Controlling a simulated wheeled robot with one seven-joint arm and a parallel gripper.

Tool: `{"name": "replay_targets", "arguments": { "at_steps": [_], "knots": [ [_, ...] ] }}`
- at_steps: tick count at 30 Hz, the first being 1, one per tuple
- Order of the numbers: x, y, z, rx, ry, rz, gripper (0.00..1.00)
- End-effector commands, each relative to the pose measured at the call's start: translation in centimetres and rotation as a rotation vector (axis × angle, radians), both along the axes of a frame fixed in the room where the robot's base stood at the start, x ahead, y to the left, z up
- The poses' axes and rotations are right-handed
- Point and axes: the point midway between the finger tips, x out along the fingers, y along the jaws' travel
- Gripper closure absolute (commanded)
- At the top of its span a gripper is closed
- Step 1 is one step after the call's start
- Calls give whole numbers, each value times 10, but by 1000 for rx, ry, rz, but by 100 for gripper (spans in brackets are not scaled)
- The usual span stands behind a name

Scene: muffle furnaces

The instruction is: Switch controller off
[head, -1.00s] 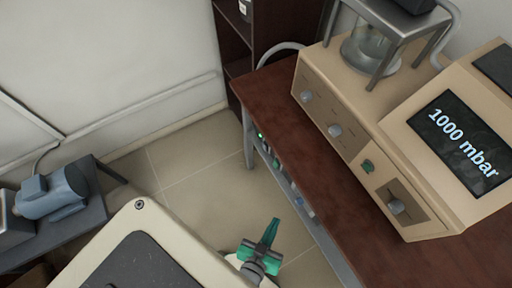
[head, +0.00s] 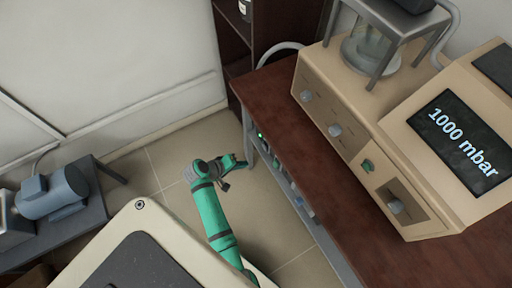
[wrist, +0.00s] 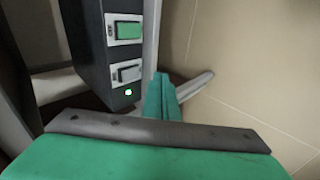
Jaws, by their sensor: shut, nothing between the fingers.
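A dark box (wrist: 92,45) fills the upper left of the wrist view. Its face has a green rocker switch (wrist: 128,31), a grey rocker switch (wrist: 129,73) below it and a lit green lamp (wrist: 128,93). No label that I can read names it as the controller. My gripper (wrist: 160,92) is shut and empty, its green fingertips just right of the lamp in the picture; I cannot tell whether they touch the box. In the head view my gripper (head: 238,163) is beside the table's left edge, near a small green light (head: 261,136) under the tabletop.
The brown table (head: 285,110) carries a beige unit (head: 375,135) with several knobs and a screen (head: 462,142) reading "1000 mbar". A dark shelf (head: 236,50) stands behind. A blue motor-like unit (head: 52,192) sits at the left. Tiled floor (head: 165,165) lies open between.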

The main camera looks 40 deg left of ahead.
Motion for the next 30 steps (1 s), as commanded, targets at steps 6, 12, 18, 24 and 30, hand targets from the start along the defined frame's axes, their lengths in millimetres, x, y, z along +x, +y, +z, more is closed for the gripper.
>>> {"name": "replay_targets", "arguments": {
  "at_steps": [6,12,18,24,30],
  "knots": [
    [1,43,36,-103,-49,-10,100],
    [-1,50,45,-128,-59,-17,100],
    [-1,50,45,-128,-58,-17,100],
    [4,47,41,-129,-58,-18,100],
    [23,39,22,-130,-57,-19,100]
  ]
}}
